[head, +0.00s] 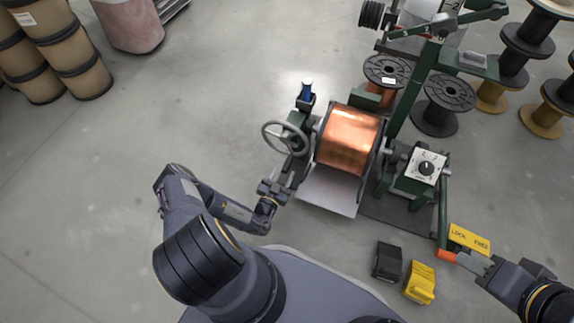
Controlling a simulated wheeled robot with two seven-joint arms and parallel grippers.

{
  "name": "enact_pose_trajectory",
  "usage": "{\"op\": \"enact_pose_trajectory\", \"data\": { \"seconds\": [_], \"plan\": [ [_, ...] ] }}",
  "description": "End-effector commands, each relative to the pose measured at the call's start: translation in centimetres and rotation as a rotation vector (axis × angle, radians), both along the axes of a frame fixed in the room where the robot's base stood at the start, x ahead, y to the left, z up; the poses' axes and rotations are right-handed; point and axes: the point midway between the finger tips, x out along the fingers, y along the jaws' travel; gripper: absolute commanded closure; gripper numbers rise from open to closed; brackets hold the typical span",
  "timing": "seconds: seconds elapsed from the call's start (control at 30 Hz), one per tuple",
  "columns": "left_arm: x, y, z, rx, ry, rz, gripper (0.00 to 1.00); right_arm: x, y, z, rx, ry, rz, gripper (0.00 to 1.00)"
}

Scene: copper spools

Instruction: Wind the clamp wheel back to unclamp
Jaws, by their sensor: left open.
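The clamp wheel (267,134), a grey spoked handwheel, stands on the left side of the green winding machine. A copper-wound spool (349,140) sits beside it, between the machine's two sides. My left gripper (276,187) is open and empty, below the wheel in the picture and apart from it. My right gripper (472,262) is at the lower right, by the orange end (446,255) of a green lever (442,215). I cannot tell whether it grips that end.
A dial box (425,166) is on the machine's right side. A yellow sign (468,239) is above my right gripper. A black block (387,262) and a yellow block (419,283) lie on the floor. Empty spools (443,104) stand behind.

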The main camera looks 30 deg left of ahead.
Motion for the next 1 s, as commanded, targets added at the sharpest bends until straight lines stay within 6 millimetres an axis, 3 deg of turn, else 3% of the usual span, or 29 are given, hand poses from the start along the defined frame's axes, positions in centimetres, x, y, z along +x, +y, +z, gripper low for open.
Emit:
{"op": "enact_pose_trajectory", "data": {
  "seconds": [0.23, 0.6, 0.93, 1.0],
  "plan": [
    [3.4, 0.2, -0.1, 0.002, -0.001, -0.002, 0.55, 0.0, 0.0, -1.0, 0.000, 0.000, 0.000, 0.64],
    [4.2, 0.3, 0.0, 0.001, 0.000, 0.000, 0.55, 0.0, 0.0, -1.1, 0.000, 0.000, 0.000, 0.64],
    [4.1, 0.3, 0.0, 0.001, 0.000, 0.000, 0.97, 0.0, 0.0, -1.1, 0.000, 0.000, 0.000, 0.64],
    [4.1, 0.3, 0.0, 0.001, 0.000, 0.000, 1.00, 0.0, 0.0, -1.1, 0.000, 0.000, 0.000, 0.64]
  ]
}}
